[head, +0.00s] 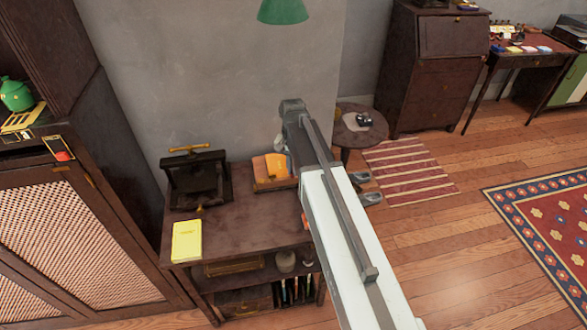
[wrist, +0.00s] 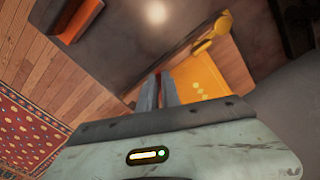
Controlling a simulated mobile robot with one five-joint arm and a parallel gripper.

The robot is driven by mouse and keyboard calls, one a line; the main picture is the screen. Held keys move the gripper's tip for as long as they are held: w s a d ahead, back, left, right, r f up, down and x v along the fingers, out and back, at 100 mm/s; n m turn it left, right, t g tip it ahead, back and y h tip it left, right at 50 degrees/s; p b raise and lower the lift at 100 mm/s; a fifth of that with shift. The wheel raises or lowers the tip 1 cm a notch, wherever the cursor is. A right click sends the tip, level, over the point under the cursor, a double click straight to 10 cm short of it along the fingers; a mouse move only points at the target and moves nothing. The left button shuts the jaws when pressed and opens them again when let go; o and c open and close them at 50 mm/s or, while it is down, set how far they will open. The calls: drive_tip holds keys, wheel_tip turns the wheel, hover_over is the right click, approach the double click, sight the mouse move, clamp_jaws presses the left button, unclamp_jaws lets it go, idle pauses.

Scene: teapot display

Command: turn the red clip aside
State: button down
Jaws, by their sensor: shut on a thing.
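A small bit of red, which I take to be the red clip (wrist: 158,75), shows between the tips of my gripper (wrist: 160,84) in the wrist view. The two grey fingers are close together, shut on it. They stand beside an orange panel (wrist: 196,75) in a wooden tray or frame, with a yellow knobbed piece (wrist: 213,44) at its far end. In the head view the orange thing (head: 268,167) lies at the back right of the dark wooden table; my arm hides the fingertips and the clip there.
The table (head: 235,230) also bears a black press (head: 196,178) and a yellow book (head: 186,241). A cabinet (head: 75,225) with a green teapot (head: 15,95) stands at left. A small round table (head: 350,130) stands behind my arm. The table's front middle is clear.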

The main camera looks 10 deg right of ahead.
drive_tip(key=m, duration=0.6)
drive_tip(key=shift+m, duration=0.3)
drive_tip(key=m, duration=0.6)
idle(0.4)
drive_tip(key=c, duration=1.6)
unclamp_jaws()
drive_tip(key=shift+o, duration=0.2)
wheel_tip(320, 180, up, 8)
drive_tip(key=p, duration=0.8)
drive_tip(key=shift+f, duration=0.1)
